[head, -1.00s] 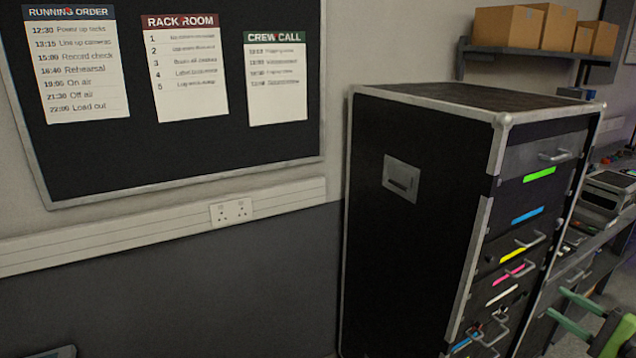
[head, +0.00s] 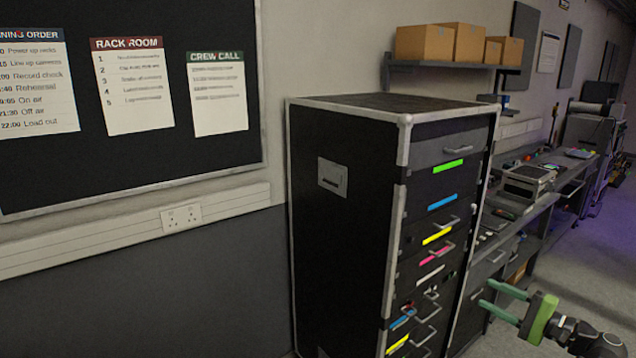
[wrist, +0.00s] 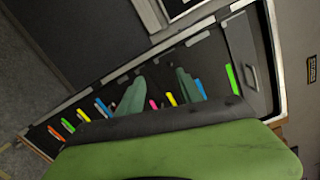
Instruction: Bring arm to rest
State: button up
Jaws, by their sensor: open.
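My gripper (head: 502,301) shows at the lower right of the head view, with two green fingers spread apart and nothing between them. My dark arm reaches in from the bottom right corner behind it. The gripper is in front of and to the right of the black rack case (head: 345,230), apart from it in the picture. In the wrist view the two fingers (wrist: 158,95) are open and point toward the case front with its coloured strips (wrist: 232,79). The gap between them holds no object.
The case has drawers with handles (head: 448,222). A workbench (head: 530,215) with equipment (head: 527,180) runs along the wall behind. A shelf (head: 440,65) holds cardboard boxes (head: 425,43). A notice board (head: 130,150) hangs at left. Open floor (head: 590,270) lies at right.

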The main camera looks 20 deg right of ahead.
jog(key=w+a+f+n+g+y, duration=0.1)
jog(key=w+a+n+g+y, duration=0.1)
jog(key=w+a, duration=0.55)
jog(key=w+a+f+n+g+y, duration=0.1)
jog(key=w+a+n+g+y, duration=0.3)
jog(key=a, duration=0.7)
jog(key=w+a+f+g+y, duration=0.1)
jog(key=w+a+f, duration=0.1)
jog(key=w+a, duration=0.65)
jog(key=s+a+f+n+g+h, duration=0.1)
jog(key=a+f+n+g+h, duration=0.3)
jog(key=a, duration=0.6)
jog(key=s+a+f+n+g, duration=0.1)
jog(key=a+f+n+g, duration=0.15)
jog(key=a+f, duration=0.6)
jog(key=s+a+f+n+g+h, duration=0.1)
jog(key=a+f+n+g, duration=0.25)
jog(key=a, duration=0.95)
jog(key=s+d+f+n+h, duration=0.1)
jog(key=d+f+h, duration=0.2)
jog(key=d+h, duration=0.4)
jog(key=d, duration=0.3)
jog(key=shift+s+f+n+h, duration=0.25)
jog(key=shift+f+n+h, duration=0.05)
